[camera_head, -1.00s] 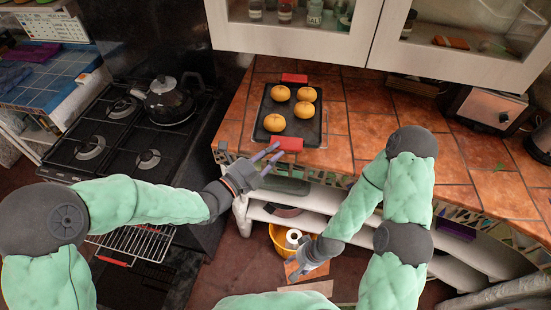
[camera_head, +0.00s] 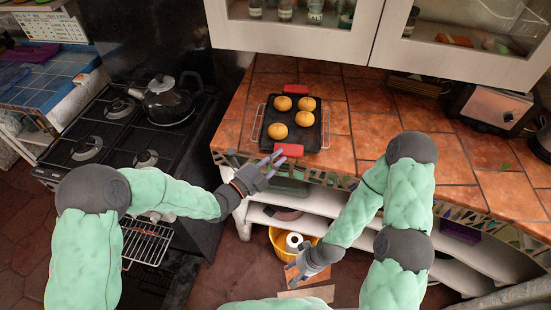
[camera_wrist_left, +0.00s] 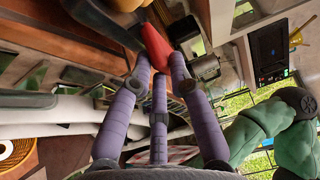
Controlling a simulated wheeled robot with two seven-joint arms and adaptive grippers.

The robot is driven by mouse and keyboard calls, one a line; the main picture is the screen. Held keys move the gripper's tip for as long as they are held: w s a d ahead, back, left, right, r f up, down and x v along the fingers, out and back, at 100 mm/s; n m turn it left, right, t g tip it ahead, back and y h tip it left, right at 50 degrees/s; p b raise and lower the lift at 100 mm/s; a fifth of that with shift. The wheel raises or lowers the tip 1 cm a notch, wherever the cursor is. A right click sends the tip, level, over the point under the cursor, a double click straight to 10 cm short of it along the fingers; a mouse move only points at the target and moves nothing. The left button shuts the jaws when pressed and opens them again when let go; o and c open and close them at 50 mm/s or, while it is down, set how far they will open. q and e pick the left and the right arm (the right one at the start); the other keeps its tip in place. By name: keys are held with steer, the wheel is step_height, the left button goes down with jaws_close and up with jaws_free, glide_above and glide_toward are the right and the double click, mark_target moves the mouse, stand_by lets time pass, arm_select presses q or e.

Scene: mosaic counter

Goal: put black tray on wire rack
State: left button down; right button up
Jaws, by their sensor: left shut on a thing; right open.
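The black tray (camera_head: 312,137) with red handles and several buns is at the near edge of the tiled counter. The wire rack (camera_head: 257,123) shows at the tray's left and right sides; most of it is hidden beneath the tray. I cannot tell if the tray rests fully on it. My left gripper (camera_head: 274,163) is shut on the tray's near red handle (camera_head: 289,150). The left wrist view shows that handle (camera_wrist_left: 155,45) between the purple fingers. My right gripper (camera_head: 292,273) is open and empty, low in front of the shelves.
A stove with a black kettle (camera_head: 168,102) stands at left, with an oven rack (camera_head: 147,240) pulled out below. A yellow basket (camera_head: 282,240) is under the counter. A toaster (camera_head: 492,107) stands at right. The counter between is clear.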

arm_select(q)
steer(key=c, duration=1.2)
jaws_free()
steer(key=shift+o, duration=0.2)
steer(key=p+v, duration=0.1)
steer(key=v, duration=1.1)
steer(key=a+f+n+g+y, duration=0.35)
steer(key=f+n+y, duration=0.35)
steer(key=f+n, duration=0.9)
steer(key=s+f+n+g+y, duration=0.2)
steer(key=s+f+n+g, duration=0.6)
steer(key=s+f+n, duration=0.6)
steer(key=shift+s+a+y, duration=0.4)
steer(key=shift+s+a, duration=0.05)
steer(key=shift+s, duration=0.65)
steer(key=shift+f, duration=0.1)
